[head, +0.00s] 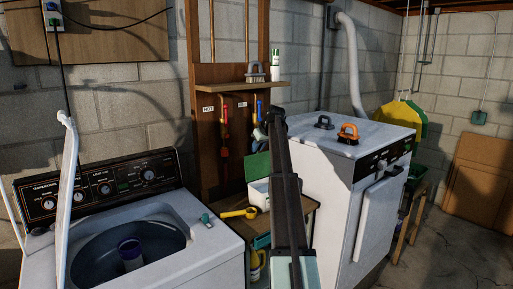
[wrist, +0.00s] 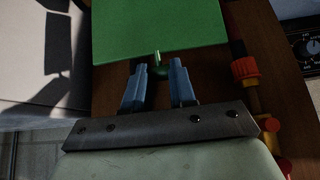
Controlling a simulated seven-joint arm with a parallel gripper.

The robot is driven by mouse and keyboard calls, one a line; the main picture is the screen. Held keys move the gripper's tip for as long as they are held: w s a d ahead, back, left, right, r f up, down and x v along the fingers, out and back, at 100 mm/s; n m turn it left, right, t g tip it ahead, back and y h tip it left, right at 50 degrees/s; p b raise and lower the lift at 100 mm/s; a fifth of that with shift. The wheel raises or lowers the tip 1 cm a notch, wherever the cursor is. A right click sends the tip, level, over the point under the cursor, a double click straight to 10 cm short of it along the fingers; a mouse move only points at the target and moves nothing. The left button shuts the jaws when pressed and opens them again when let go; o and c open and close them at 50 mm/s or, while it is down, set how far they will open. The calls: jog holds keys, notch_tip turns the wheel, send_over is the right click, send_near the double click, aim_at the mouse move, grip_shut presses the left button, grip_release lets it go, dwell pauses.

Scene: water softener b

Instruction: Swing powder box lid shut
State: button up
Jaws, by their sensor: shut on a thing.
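The powder box lid (head: 257,166) is green and stands raised, open, at the back of the white powder box (head: 259,194) in the head view. In the wrist view, the lid (wrist: 160,25) fills the top middle, with a small green knob (wrist: 161,70) at its near edge. My gripper (wrist: 157,67) has its two blue fingers on either side of this knob and is shut on it. In the head view my dark arm covers part of the box's right side. My fingertips cannot be made out clearly there.
The box stands on a small wooden table (head: 302,205) beside a yellow scoop (head: 239,213). An open-topped washer (head: 190,245) is at left, and a white appliance (head: 345,185) at right. Pipes with red and blue valves (head: 226,128) run on the wooden panel behind.

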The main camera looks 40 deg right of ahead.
jog(key=shift+s+r, duration=0.15)
jog(key=shift+s, duration=1.3)
jog(key=shift+s, duration=0.1)
jog(key=shift+s+a+f, duration=0.1)
jog(key=shift+s+f, duration=0.05)
jog(key=shift+s, duration=0.85)
jog(key=shift+s+a+f, duration=0.1)
jog(key=shift+s+f, duration=0.05)
jog(key=shift+s, duration=0.85)
jog(key=shift+s+a+f, duration=0.1)
jog(key=shift+s+f, duration=0.2)
jog(key=shift+s, duration=0.35)
jog(key=shift+s+d+f, duration=0.1)
jog(key=shift+s+f, duration=0.2)
jog(key=shift+s, duration=0.3)
jog(key=shift+s+a+f, duration=0.1)
jog(key=shift+s+f, duration=0.2)
jog(key=shift+s, duration=0.35)
